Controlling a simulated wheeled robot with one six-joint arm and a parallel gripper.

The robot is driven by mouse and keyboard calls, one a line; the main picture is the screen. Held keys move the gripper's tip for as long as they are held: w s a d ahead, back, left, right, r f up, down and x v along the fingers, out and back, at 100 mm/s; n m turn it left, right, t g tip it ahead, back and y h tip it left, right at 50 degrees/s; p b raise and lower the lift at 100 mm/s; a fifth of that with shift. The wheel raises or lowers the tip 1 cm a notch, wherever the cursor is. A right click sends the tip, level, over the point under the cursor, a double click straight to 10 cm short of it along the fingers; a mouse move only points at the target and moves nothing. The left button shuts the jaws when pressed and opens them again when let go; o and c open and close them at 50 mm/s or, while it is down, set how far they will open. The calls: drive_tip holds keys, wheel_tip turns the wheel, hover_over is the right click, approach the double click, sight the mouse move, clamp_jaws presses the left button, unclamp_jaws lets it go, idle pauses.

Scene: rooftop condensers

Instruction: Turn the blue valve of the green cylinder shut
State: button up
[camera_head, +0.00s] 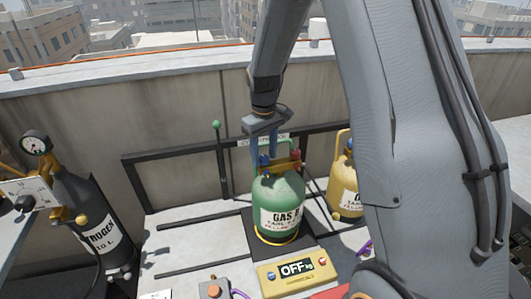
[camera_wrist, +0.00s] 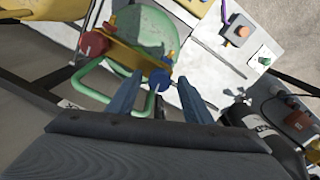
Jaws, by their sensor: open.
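The green cylinder (camera_head: 279,192) stands upright on a scale, with a green handle and brass fitting on top. The blue valve (camera_head: 264,160) is at the left end of the brass fitting; a red valve (camera_head: 296,160) is at the right end. In the wrist view the blue valve (camera_wrist: 159,78) appears between my two fingertips, with the red valve (camera_wrist: 94,44) to the left. My gripper (camera_head: 273,155) points down over the blue valve, fingers open. Whether the fingers touch the valve, I cannot tell.
A yellow cylinder (camera_head: 343,192) stands close to the right, partly behind my arm. A dark nitrogen cylinder (camera_head: 95,225) with a gauge stands at left. The yellow scale display (camera_head: 297,272) reads OFF. A black rail frame (camera_head: 185,152) runs behind, before a parapet wall.

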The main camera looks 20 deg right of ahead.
sight(264, 157)
drive_tip(key=c, duration=1.1)
drive_tip(key=shift+o, duration=0.2)
drive_tip(key=shift+m+p, duration=0.3)
drive_tip(key=shift+m, duration=0.6)
drive_tip(key=o, duration=1.1)
drive_tip(key=shift+c, duration=0.2)
wheel_tip(264, 157, up, 8)
drive_tip(key=shift+f+b, duration=0.1)
drive_tip(key=shift+b, duration=0.8)
